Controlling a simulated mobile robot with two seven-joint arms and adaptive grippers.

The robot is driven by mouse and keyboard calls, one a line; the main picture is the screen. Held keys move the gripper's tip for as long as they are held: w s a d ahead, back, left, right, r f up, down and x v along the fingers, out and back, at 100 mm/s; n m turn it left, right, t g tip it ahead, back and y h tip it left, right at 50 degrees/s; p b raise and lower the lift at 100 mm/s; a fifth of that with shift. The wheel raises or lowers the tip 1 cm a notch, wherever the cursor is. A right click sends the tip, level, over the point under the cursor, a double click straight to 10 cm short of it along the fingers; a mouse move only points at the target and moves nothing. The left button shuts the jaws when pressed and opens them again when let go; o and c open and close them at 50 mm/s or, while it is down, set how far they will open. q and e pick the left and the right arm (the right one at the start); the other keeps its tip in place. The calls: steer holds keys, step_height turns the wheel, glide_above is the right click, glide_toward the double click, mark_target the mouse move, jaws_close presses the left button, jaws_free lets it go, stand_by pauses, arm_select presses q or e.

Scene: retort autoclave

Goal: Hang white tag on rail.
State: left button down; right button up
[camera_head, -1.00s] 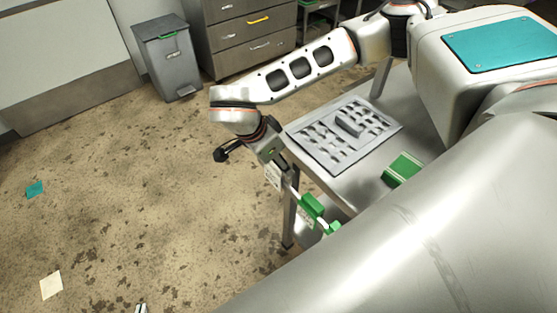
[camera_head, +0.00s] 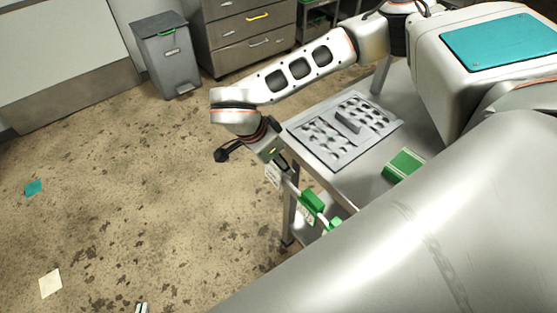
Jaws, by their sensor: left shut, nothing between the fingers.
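My left gripper (camera_head: 284,166) is beside the near-left edge of the metal table, pointing down toward the rail. It is shut, with nothing seen between its fingers. The rail (camera_head: 292,186) is a thin pale bar along the table's front-left side, partly hidden by green blocks (camera_head: 313,202) on it. A white tag (camera_head: 272,175) hangs just below and left of my gripper, at the rail's far end; whether it touches the rail is too small to tell. Another white tag (camera_head: 306,216) shows below the green block. My right gripper is not in view.
The metal table (camera_head: 372,172) holds a grey tray (camera_head: 335,155) with cutouts and a green box (camera_head: 403,165). A grey bin (camera_head: 168,55) and drawers (camera_head: 252,40) stand behind.

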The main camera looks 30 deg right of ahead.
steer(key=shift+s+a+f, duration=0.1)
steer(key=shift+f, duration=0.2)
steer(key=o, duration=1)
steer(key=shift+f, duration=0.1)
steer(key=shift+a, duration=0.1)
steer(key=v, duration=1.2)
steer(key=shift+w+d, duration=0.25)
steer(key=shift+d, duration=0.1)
